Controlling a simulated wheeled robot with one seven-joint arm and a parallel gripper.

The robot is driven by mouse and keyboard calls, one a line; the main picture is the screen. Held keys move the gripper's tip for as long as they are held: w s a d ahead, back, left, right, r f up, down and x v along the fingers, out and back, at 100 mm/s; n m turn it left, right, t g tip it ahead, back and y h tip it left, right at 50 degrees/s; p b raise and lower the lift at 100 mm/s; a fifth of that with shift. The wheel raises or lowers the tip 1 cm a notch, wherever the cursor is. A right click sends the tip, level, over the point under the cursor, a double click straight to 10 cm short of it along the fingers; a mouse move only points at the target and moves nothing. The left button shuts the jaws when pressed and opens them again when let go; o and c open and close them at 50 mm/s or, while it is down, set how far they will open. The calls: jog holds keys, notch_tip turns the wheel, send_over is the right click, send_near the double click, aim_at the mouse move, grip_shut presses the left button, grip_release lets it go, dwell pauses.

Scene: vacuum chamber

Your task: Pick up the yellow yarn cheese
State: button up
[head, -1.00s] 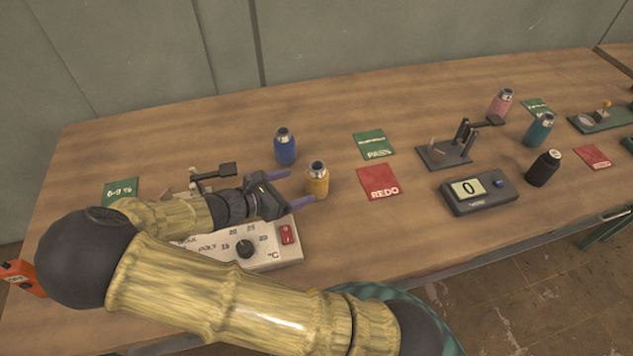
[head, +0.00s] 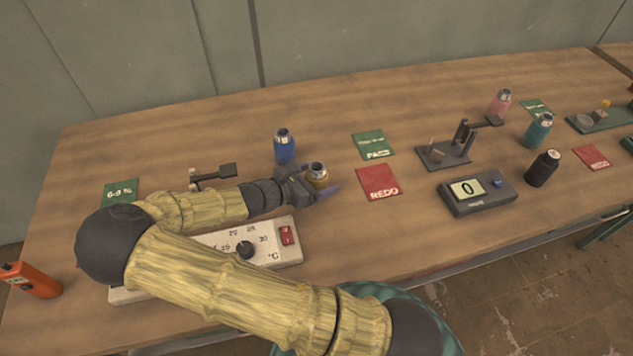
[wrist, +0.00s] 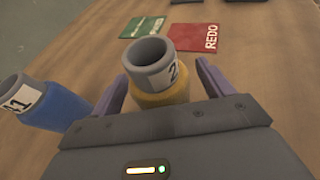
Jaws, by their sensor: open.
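The yellow yarn cheese (head: 318,176) is a yellow-wound cylinder with a grey hollow core, standing upright on the table. The gripper hides the lower part of the cheese.
A blue yarn cheese (head: 284,147) stands close beside my gripper. The red REDO card (head: 378,181) and green PASS card (head: 373,145) lie to the right. A white heater box (head: 272,245) is under my arm. A scale (head: 477,191) and a black cheese (head: 542,168) stand further right.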

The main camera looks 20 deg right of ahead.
aim_at(322, 163)
jog(key=shift+x, duration=0.75)
jog(key=c, duration=1.1)
notch_tip(322, 163, up, 10)
